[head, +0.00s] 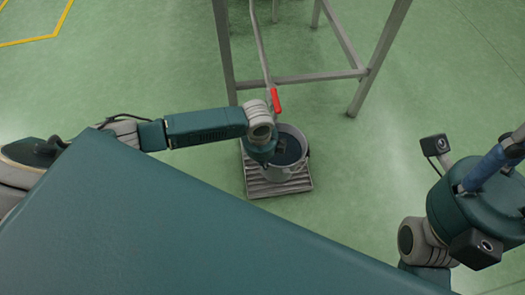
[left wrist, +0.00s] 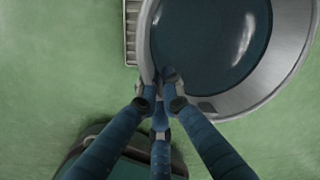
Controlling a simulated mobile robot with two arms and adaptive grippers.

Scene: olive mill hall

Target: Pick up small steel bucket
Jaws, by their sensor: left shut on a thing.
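The small steel bucket (head: 303,163) shows in the head view over a slatted grey tray (head: 280,190) on the floor, with a dark surface inside it. I cannot tell whether it rests on the tray or hangs just above it. My left gripper (head: 280,152) reaches down at its left rim. In the left wrist view the blue fingers (left wrist: 163,82) are closed on the rim of the bucket (left wrist: 292,55), at its lower left. My right arm's wrist and part of a blue finger (head: 490,165) show at the right edge; the fingertips are out of frame.
A grey metal stand (head: 310,78) rises just behind the tray, with a sloping pipe and a red lever (head: 276,99) close to my left wrist. Green floor (head: 370,175) is clear to the right of the tray. A yellow floor line (head: 55,36) lies far left.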

